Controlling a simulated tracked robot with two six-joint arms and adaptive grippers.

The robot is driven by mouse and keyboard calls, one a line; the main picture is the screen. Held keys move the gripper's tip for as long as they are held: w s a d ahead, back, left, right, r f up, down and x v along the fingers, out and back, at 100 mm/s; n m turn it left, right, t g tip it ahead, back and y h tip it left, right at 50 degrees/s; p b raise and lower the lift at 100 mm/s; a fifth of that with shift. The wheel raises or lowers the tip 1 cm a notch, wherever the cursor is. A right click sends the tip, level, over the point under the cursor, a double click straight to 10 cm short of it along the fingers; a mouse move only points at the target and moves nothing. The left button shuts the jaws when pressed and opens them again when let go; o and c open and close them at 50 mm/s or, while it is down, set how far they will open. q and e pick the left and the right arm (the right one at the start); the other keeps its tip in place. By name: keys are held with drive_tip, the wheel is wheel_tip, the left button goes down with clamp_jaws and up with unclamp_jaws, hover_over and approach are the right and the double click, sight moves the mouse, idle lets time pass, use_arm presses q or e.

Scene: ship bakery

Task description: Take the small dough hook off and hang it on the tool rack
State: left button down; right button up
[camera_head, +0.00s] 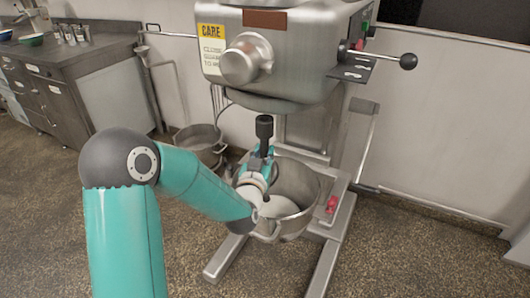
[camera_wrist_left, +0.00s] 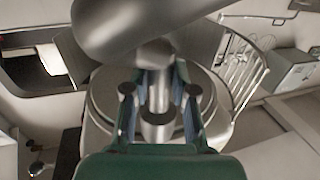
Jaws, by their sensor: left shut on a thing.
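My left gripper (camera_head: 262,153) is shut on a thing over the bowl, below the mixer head. A dark upright cylinder (camera_head: 264,127) stands up from between its fingers, apart from the mixer's underside in the picture. In the left wrist view a metal shaft (camera_wrist_left: 158,95) sits between the gripper's fingers (camera_wrist_left: 158,100). A large smooth grey curved piece (camera_wrist_left: 140,22) lies across the top there, probably the small dough hook's body. The hook's full shape is hidden in the head view. I cannot pick out the tool rack for sure. My right gripper is not in view.
The mixer head (camera_head: 285,55) hangs above the bowl (camera_head: 305,190). A lever with a black knob (camera_head: 408,61) juts right. Another pot (camera_head: 200,138) stands on the floor behind. A steel bench (camera_head: 75,65) is at left. A wire guard (camera_wrist_left: 245,75) shows at the right in the wrist view.

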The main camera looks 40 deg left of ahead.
use_arm(q)
drive_tip(key=b+v, duration=1.6)
drive_tip(key=v, duration=0.2)
drive_tip(key=shift+s+d+b, duration=0.2)
drive_tip(key=shift+b, duration=0.2)
idle(2.0)
idle(0.5)
